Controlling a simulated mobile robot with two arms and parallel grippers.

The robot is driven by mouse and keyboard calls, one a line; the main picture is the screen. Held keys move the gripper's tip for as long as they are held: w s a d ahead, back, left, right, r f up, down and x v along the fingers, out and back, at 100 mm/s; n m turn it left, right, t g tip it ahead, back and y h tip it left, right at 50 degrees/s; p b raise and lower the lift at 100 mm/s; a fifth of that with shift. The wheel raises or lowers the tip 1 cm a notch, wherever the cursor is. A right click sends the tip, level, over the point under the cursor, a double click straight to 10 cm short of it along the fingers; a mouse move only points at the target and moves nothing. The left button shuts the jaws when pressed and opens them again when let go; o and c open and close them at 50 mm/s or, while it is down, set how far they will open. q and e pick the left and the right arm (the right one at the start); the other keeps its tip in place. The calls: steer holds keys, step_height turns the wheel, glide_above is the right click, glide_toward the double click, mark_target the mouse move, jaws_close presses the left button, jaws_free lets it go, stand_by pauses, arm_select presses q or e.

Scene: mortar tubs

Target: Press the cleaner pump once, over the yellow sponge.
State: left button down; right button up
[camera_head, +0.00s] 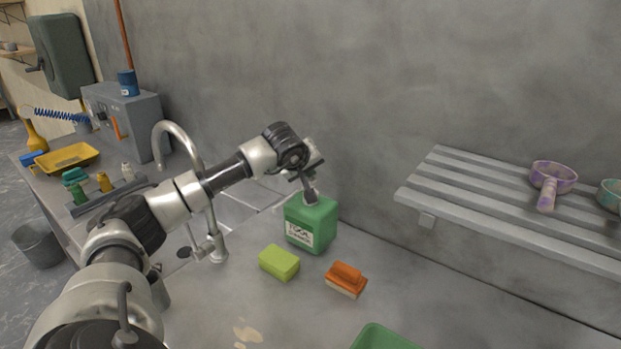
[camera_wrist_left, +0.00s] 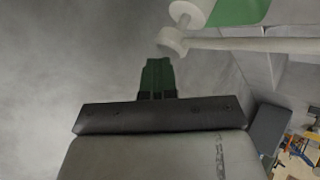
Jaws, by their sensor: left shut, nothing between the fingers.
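The cleaner bottle is a green jug (camera_head: 312,224) with a white label, standing upright near the wall. The yellow sponge (camera_head: 279,262) is yellow-green and lies flat on the counter in front of the jug, a little to the left. My left gripper (camera_head: 310,194) is at the jug's top, its fingers shut and empty; it hides most of the pump in the head view. In the left wrist view, a pale pump part (camera_wrist_left: 172,41) is close beside the dark fingertips (camera_wrist_left: 158,66), with some green jug (camera_wrist_left: 238,11) beyond. I cannot tell whether they touch. My right gripper is not in view.
A green tub (camera_head: 382,338) is at the bottom edge. A metal faucet (camera_head: 216,240) stands left, under my arm. A slatted wall shelf (camera_head: 480,205) holds a purple scoop (camera_head: 553,177).

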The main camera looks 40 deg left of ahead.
arm_select(q)
steer(key=shift+f+b, duration=0.3)
steer(key=shift+f, duration=0.3)
steer(key=shift+d, duration=0.1)
stand_by(0.3)
steer(key=shift+w+r+p, duration=0.1)
steer(key=shift+r+p, duration=0.9)
steer(key=shift+r, duration=0.4)
steer(key=shift+r, duration=0.25)
step_height(320, 180, up, 5)
steer(key=p, duration=0.4)
steer(key=shift+f, duration=0.2)
steer(key=shift+f, duration=0.1)
